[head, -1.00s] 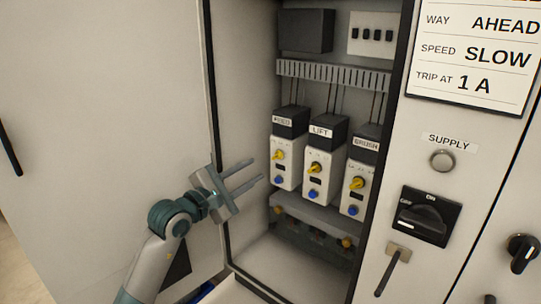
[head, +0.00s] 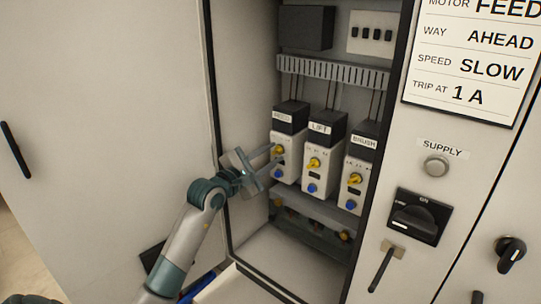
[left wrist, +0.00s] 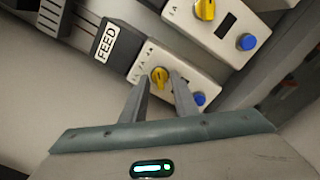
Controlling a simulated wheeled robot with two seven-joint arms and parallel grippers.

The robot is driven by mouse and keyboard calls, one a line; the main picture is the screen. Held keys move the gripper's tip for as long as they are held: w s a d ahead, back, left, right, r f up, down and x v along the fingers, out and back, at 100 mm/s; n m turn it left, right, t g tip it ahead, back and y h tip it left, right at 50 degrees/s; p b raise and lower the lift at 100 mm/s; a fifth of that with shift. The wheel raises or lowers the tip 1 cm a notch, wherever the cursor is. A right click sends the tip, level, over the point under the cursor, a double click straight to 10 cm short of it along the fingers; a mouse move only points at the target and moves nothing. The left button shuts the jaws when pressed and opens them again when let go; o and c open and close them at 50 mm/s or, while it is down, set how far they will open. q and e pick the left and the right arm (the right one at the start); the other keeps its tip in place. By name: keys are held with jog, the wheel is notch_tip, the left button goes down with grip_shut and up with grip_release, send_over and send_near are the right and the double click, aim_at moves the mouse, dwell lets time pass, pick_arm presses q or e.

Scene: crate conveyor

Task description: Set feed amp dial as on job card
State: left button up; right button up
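The job card (head: 470,60) on the cabinet's right panel reads motor FEED, way AHEAD, speed SLOW, trip at 1 A. The FEED unit (head: 287,165) is the leftmost of three white units in the open cabinet. Its yellow dial (head: 278,150) also shows in the left wrist view (left wrist: 159,76), with a blue button (left wrist: 199,98) beside it. My left gripper (head: 276,154) is open in front of the FEED unit. In the left wrist view its fingertips (left wrist: 158,80) lie on either side of the dial's lower edge; contact is unclear. My right gripper is not in view.
The LIFT unit (head: 318,170) and BRUSH unit (head: 356,185) stand close to the right. The cabinet's frame edge (head: 221,190) is near my left arm. A supply switch (head: 416,216) and a lever (head: 384,268) are on the right panel.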

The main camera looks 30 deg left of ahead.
pick_arm(q)
grip_shut()
